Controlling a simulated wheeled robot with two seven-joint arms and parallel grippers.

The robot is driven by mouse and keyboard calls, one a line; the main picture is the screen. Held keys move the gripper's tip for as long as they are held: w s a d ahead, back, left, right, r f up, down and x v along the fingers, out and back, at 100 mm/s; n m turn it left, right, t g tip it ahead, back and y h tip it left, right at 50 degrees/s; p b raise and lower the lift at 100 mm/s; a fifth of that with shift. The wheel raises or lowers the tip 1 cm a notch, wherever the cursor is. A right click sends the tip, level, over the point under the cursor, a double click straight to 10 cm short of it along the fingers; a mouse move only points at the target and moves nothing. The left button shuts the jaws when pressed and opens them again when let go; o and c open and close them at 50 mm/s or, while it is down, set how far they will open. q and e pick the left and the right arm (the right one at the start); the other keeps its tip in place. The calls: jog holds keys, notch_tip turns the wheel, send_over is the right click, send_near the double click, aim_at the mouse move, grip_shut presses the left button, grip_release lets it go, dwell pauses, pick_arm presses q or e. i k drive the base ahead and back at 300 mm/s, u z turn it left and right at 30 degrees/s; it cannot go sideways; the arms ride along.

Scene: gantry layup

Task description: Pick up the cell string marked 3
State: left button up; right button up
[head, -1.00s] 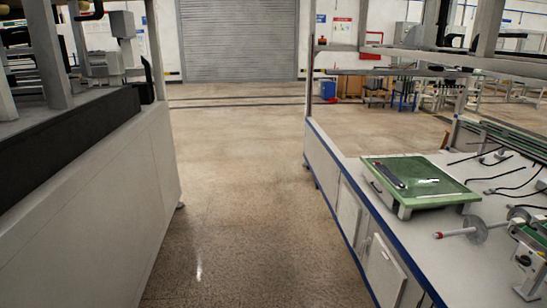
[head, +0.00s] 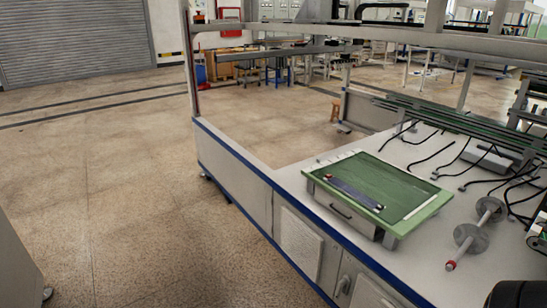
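A long dark strip (head: 354,193) lies on the green-topped tray (head: 428,211) on the white workbench at the right of the head view. It may be a cell string, but no number can be read on it at this size. The strip has a small reddish spot at its far left end. Neither of my grippers can be made out in the head view. A dark rounded shape at the bottom right corner cannot be told for sure.
The white workbench (head: 308,185) has blue edging and cabinet doors below. A metal shaft with discs (head: 470,238) and black cables (head: 430,152) lie right of the tray. A rail frame (head: 455,118) stands behind. The floor (head: 130,210) at left is open.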

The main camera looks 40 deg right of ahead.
aim_at(372, 204)
jog(key=z, duration=0.25)
jog(key=i, duration=2.35)
jog(key=z, duration=1.9)
jog(key=i, duration=1.1)
jog(key=z, duration=1.15)
jog(key=i, duration=0.2)
jog(key=z, duration=0.15)
